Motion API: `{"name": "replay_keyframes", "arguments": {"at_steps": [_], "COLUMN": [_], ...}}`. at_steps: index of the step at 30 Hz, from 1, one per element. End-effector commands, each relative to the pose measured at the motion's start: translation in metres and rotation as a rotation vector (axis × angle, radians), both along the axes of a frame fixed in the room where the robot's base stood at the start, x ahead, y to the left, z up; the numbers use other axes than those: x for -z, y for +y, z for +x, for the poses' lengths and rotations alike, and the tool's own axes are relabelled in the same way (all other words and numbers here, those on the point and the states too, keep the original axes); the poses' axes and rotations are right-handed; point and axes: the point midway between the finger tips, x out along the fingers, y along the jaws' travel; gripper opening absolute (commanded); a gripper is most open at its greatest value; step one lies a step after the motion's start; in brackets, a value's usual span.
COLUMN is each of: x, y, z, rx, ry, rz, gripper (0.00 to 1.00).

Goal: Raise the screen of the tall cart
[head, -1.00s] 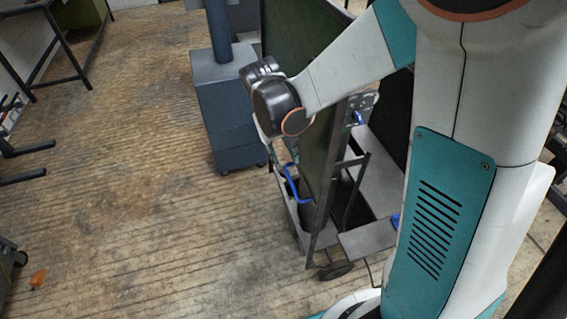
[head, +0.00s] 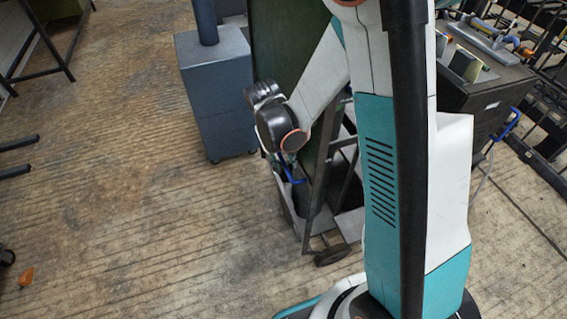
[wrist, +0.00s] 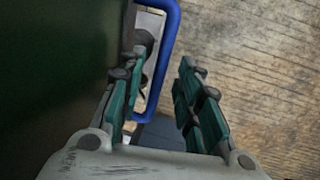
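The tall cart holds a dark green screen (head: 277,50) in an upright frame, largely behind my arm in the head view. A blue handle (head: 291,174) is at the screen's lower part. My gripper (head: 284,163) is beside it, small and partly hidden there. In the wrist view my gripper (wrist: 163,65) is open, with a clear gap between its fingers. The blue handle (wrist: 163,65) shows in that gap, nearer the left finger; I cannot tell whether it touches. The dark screen (wrist: 50,60) fills the left side.
A blue-grey cabinet (head: 217,95) with a post stands behind the cart. A workbench with tools (head: 490,75) is at the right. A small orange object (head: 26,275) lies on the floor at the left. The wooden floor (head: 130,170) left of the cart is clear.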

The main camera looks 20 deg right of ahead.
Motion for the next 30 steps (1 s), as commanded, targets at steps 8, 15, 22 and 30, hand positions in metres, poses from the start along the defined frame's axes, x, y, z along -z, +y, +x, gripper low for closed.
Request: {"name": "replay_keyframes", "arguments": {"at_steps": [8, 15, 22, 30], "x": [0.005, 0.005, 0.004, -0.026], "y": [-0.001, -0.001, -0.001, -0.001], "z": [0.000, 0.000, 0.000, 0.000], "rx": [0.000, 0.000, 0.000, 0.000], "ry": [0.000, 0.000, 0.000, 0.000], "rz": [0.000, 0.000, 0.000, 0.000], "gripper": [0.31, 0.00, 0.00, 0.00]}}
